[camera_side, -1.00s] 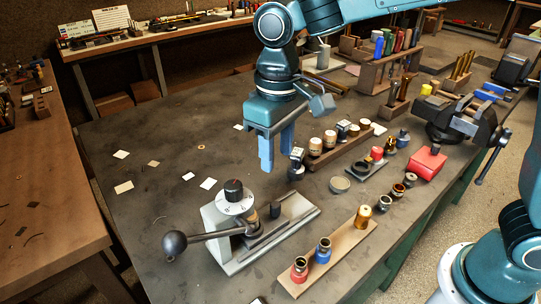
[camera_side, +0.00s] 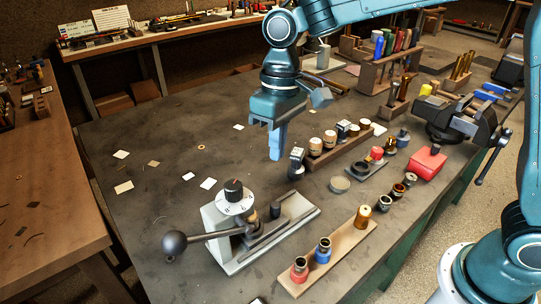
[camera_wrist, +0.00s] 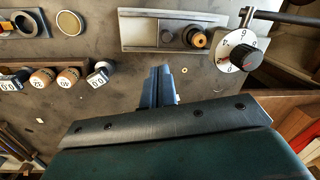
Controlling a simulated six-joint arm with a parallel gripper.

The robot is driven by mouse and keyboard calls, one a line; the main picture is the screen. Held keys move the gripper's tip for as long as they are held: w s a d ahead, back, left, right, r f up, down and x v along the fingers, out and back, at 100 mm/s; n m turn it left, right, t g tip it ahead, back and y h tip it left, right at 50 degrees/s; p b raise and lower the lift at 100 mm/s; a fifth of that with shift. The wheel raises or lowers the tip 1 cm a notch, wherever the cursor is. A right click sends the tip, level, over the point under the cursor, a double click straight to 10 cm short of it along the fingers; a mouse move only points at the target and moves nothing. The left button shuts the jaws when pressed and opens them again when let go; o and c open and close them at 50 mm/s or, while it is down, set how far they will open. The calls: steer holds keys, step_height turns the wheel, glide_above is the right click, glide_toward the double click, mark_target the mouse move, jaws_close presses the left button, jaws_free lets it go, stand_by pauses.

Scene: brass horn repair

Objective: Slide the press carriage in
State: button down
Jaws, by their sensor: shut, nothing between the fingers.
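The press (camera_side: 222,222) stands on the bench with a grey frame, a numbered white dial with a dark knob, and a lever ending in a black ball. Its long grey base plate (camera_side: 305,213) runs to the right and carries a small dark post (camera_side: 275,211) on the slide, which looks like the carriage. In the wrist view, the base plate (camera_wrist: 135,34) and dial (camera_wrist: 237,50) lie along the top. My gripper (camera_side: 276,156) is shut and empty, above the bench behind the press. Its fingers (camera_wrist: 160,72) point toward the plate in the wrist view, apart from it.
A small numbered block (camera_side: 296,165) stands close to the right of my fingers. A wooden rack (camera_side: 330,154) of rollers is further right. A wooden board (camera_side: 340,246) with coloured pieces lies in front right. The bench left of my gripper is mostly clear, with paper scraps.

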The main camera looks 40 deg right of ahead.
steer(key=d+f+g+y, duration=0.1)
steer(key=d+f+y, duration=0.1)
steer(key=d+y, duration=0.2)
steer(key=w+d+f+y, duration=0.1)
steer(key=d+y, duration=0.3)
steer(key=d, duration=0.4)
steer(key=shift+w+d+f+g, duration=0.3)
steer(key=shift+f+g, duration=0.1)
steer(key=shift+f, duration=0.4)
steer(key=x, duration=1)
steer(key=shift+s+a, duration=0.15)
steer(key=shift+a, duration=0.35)
steer(key=shift+s+a, duration=0.15)
steer(key=shift+a, duration=0.4)
steer(key=shift+s+a, duration=0.2)
steer(key=shift+a, duration=0.75)
